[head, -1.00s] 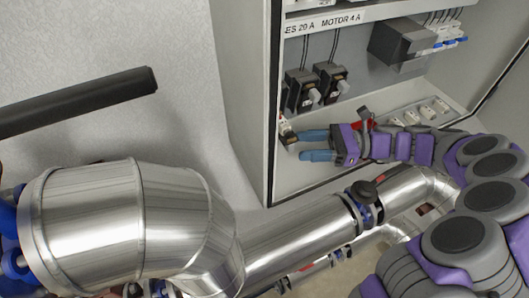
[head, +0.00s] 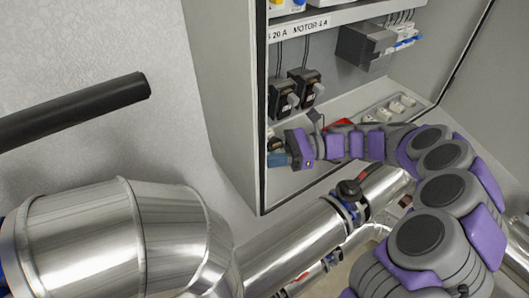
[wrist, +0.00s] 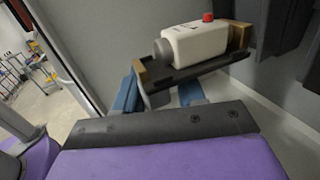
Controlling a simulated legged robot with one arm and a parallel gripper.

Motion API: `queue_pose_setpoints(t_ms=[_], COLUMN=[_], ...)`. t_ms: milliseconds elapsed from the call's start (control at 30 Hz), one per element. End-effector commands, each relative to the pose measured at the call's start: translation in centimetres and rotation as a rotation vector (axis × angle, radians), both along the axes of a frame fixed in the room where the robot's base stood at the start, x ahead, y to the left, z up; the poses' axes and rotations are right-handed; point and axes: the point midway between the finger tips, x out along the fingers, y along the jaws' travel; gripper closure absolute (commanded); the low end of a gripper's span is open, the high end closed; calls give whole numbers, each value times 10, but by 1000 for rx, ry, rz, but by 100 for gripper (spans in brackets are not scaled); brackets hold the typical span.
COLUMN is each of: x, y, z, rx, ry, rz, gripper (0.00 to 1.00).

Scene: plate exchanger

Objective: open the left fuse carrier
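In the head view this part (head: 272,143) is mostly hidden at the cabinet's left edge. Two black units with grey levers, a left one (head: 283,98) and a right one (head: 305,88), stand upright above. My gripper (head: 277,160) is at the cabinet opening, below the left unit. Its blue fingers (wrist: 158,94) are apart, with a grey piece showing between them; contact is unclear.
The grey cabinet's left wall (head: 232,100) stands close to my gripper. A black and grey block with blue-tipped connectors (head: 372,42) is at upper right, and a strip of white sockets (head: 390,108) lies lower. Large metal pipes (head: 130,240) and a valve (head: 349,192) lie in front.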

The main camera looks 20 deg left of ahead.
Motion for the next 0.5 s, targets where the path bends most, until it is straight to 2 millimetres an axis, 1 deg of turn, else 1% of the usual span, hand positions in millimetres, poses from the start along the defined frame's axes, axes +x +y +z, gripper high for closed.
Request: queue_pose_setpoints(t_ms=[33, 67, 367, 400, 500], x=[0, 0, 2, 2, 2], y=[-1, -1, -1, -1, -1], z=[0, 0, 0, 0, 0], rx=[0, 0, 0, 1, 0], ry=[-1, -1, 0, 0, 0], rz=[-2, -2, -3, -3, -3], gripper=[67, 70, 98, 100, 100])
